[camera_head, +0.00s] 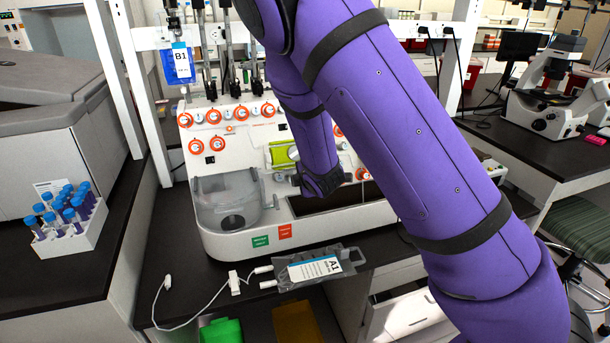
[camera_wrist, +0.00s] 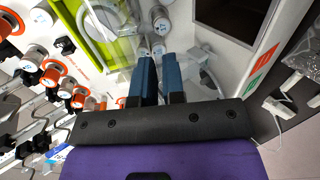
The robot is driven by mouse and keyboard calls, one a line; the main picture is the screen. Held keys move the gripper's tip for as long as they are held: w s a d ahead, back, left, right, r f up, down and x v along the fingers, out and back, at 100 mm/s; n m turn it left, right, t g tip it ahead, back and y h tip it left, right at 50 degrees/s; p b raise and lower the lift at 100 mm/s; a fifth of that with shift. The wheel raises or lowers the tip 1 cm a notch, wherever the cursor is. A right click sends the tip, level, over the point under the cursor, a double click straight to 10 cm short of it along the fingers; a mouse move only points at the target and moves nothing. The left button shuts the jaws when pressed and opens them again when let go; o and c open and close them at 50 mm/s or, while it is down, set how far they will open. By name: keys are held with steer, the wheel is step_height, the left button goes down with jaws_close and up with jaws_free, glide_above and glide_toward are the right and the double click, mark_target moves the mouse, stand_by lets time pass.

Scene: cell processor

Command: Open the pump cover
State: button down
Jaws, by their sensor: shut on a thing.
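The white cell processor (camera_head: 215,135) stands on the dark bench in the head view. Its pump area has a bright yellow-green frame (camera_head: 283,154), also at the upper left of the wrist view (camera_wrist: 100,50). A clear pump cover seems to lie by this frame, but its outline is hard to make out. My gripper (camera_head: 303,182) is beside the frame's lower right side. In the wrist view its two blue fingers (camera_wrist: 157,74) are close together with a narrow gap, shut on what seems to be the cover's edge. The exact contact is hidden.
Orange-ringed knobs (camera_head: 268,110) line the panel. A clear round chamber (camera_head: 225,200) is at the processor's left and a dark recess (camera_head: 335,200) at its right. Bag A1 (camera_head: 308,268) with tubing lies in front. A tube rack (camera_head: 70,222) stands at the left.

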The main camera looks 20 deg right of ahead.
steer(key=c, duration=1.8)
jaws_free()
steer(key=shift+s+a+f, duration=0.15)
steer(key=shift+f, duration=0.35)
steer(key=shift+s+a+f, duration=0.1)
steer(key=shift+s+f, duration=0.05)
steer(key=shift+f, duration=0.3)
steer(key=o, duration=0.6)
steer(key=shift+r, duration=0.25)
steer(key=shift+w, duration=0.1)
steer(key=shift+w+d, duration=0.1)
steer(key=shift+w, duration=0.05)
